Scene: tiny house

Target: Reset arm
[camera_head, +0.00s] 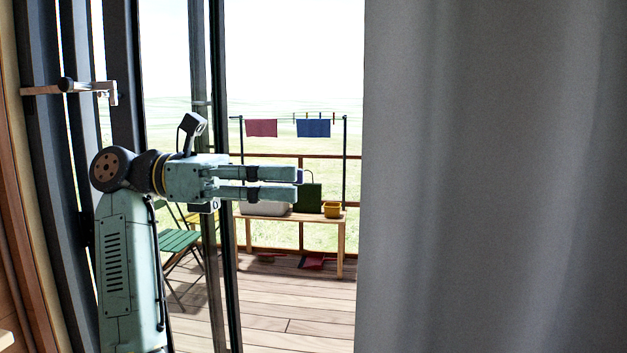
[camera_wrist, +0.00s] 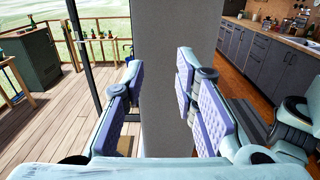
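My gripper (camera_head: 300,183) is held out level to the right in the head view, in front of the glass door opening. Its two fingers lie one above the other there, with a narrow gap between them. In the wrist view my gripper (camera_wrist: 155,85) shows its padded fingers well apart. Nothing is held between them. The grey curtain (camera_wrist: 168,40) stands beyond the gap in the wrist view. My pale green arm rises at the left of the head view.
The grey curtain (camera_head: 490,180) fills the right of the head view. A dark door frame (camera_head: 222,250) stands behind my arm. Outside is a wooden deck (camera_head: 300,300) with a bench (camera_head: 295,216) and a green chair (camera_head: 178,240). Kitchen cabinets (camera_wrist: 262,58) line the right of the wrist view.

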